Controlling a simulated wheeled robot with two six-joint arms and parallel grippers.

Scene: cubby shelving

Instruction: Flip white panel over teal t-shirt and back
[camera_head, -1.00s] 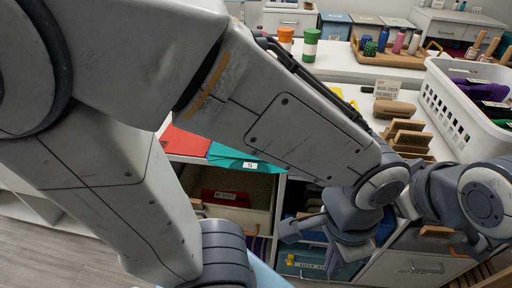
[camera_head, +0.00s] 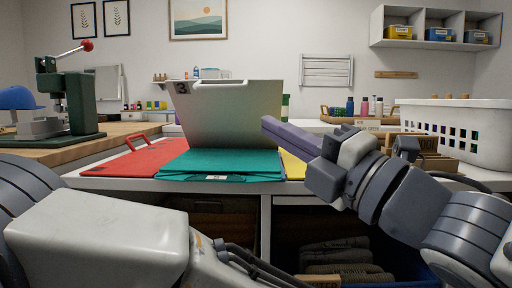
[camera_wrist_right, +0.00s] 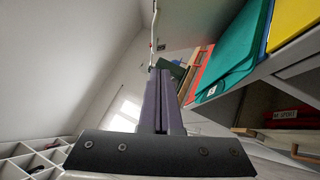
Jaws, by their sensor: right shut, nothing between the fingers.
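The white panel (camera_head: 230,112) stands raised and leaning at the back of the folded teal t-shirt (camera_head: 220,166). It has a slot near its top edge and a "3" at its upper left corner. The fingers also show in the right wrist view (camera_wrist_right: 160,76). My left gripper is out of view.
A white basket (camera_head: 465,130) stands at the right. A green press (camera_head: 70,105) stands at the far left. Open cubbies are below the counter.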

